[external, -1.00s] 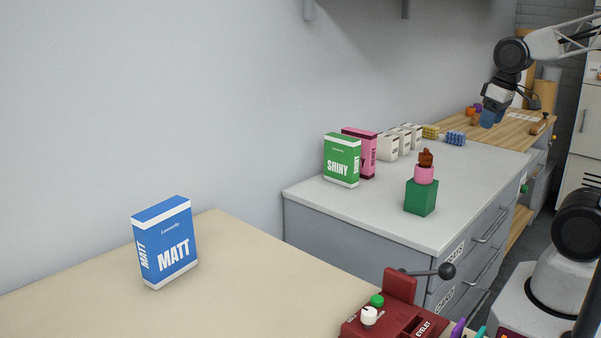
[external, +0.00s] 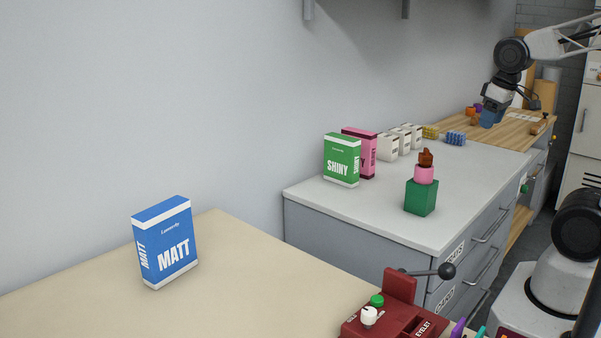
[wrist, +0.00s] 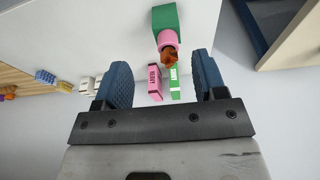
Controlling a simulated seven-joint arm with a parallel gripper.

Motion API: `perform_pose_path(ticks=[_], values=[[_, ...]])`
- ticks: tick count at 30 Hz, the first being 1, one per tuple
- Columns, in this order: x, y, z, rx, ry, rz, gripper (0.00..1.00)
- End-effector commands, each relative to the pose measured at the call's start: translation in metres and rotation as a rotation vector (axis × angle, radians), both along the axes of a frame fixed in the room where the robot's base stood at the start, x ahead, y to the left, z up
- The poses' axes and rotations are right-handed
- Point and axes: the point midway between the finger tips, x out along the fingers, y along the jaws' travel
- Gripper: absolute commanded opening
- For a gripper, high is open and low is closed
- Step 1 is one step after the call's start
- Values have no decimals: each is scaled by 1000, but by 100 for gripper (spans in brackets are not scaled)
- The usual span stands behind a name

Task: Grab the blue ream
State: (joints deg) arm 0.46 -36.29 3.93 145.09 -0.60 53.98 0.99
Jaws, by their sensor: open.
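The blue ream (external: 165,242), marked MATT with white bands, stands upright on the beige worktop at the left of the external view. My gripper (external: 491,112) is far from it, at the upper right near the wooden-topped bench. In the wrist view my gripper (wrist: 163,85) is open, its two blue fingers apart with nothing held between them. The wrist view shows a blue shape at its top right edge, but I cannot tell whether it is the blue ream.
A green block (external: 421,198) with pink and brown pieces on top stands nearby. A red eyelet press (external: 398,305) is at the beige worktop's front. The worktop around the blue ream is clear.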

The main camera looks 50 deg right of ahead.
Motion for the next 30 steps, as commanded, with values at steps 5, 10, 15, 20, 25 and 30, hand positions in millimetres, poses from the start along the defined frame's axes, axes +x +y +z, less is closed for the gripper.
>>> perform_pose_path(ticks=[5,10,15,20,25,30], values=[[0,0,0,0,0,0,78],[0,0,0,0,0,0,78],[3,2,1,8,2,-4,78],[16,11,5,44,11,-26,78],[44,32,12,120,35,-71,78],[80,61,21,220,73,-135,78]])
